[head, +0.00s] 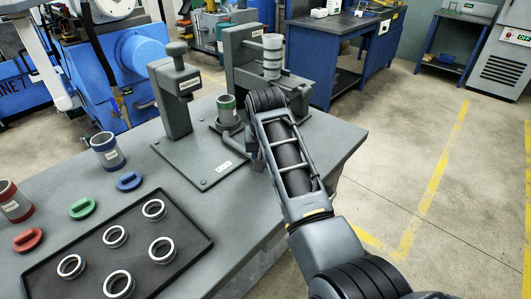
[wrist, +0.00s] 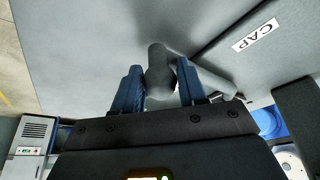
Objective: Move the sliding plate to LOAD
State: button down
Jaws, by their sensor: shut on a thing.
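My gripper (wrist: 160,88) shows in the wrist view with its two blue fingers on either side of a dark grey knob (wrist: 158,68). It is shut on this knob, and a grey bar runs from it toward the right. In the head view my arm hides the fingers and most of the knob. A green ring-shaped cup (head: 227,108) stands upright on a small grey support, which seems to be the sliding plate (head: 214,126). A flat grey base plate (head: 195,165) lies in front, with a label that reads CAP (wrist: 255,36) in the wrist view. No LOAD mark is readable.
A grey press post (head: 172,100) stands left of the cup, and a taller fixture (head: 240,50) with a light grey cylinder (head: 272,55) behind. A black tray (head: 195,241) of metal rings, coloured caps and cups fill the front left. The table's right edge is near my arm.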

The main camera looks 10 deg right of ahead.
jog(key=c, duration=0.8)
grip_release()
jog(key=shift+o, duration=0.2)
jog(key=v, duration=0.7)
jog(key=shift+r, duration=0.35)
jog(key=shift+s, duration=0.15)
